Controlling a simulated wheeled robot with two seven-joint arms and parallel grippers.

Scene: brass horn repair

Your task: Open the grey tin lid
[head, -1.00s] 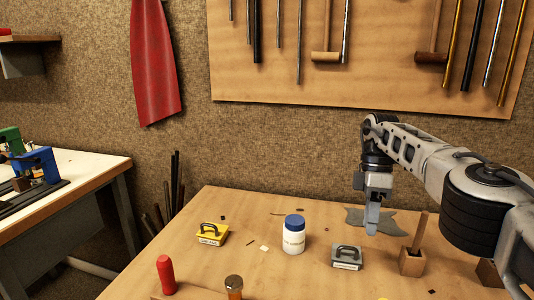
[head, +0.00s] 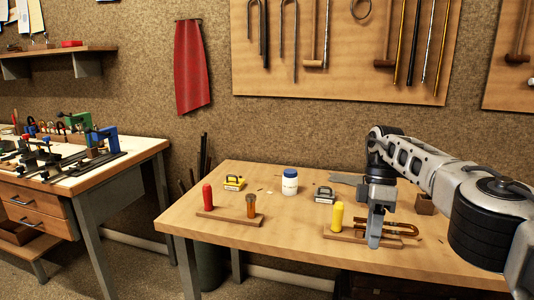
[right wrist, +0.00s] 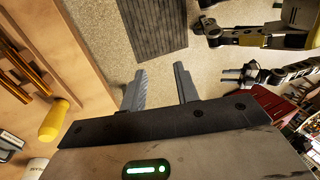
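The grey tin (head: 324,194) stands on the wooden table, its lid with a dark handle on top and a pale label in front. It appears closed. A grey shape with a white label at the left edge of the right wrist view (right wrist: 9,143) looks like the same tin. My right gripper (head: 374,240) points down at the right of the grey tin, apart from it, in front of a wooden rack. In the right wrist view its two fingers (right wrist: 160,88) are spread with nothing between them. Arm parts show at that view's upper right; my left gripper's state is unclear.
A rack with red and orange handles (head: 230,217) lies at the front left. A yellow handle (head: 337,216) stands close left of my right gripper.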

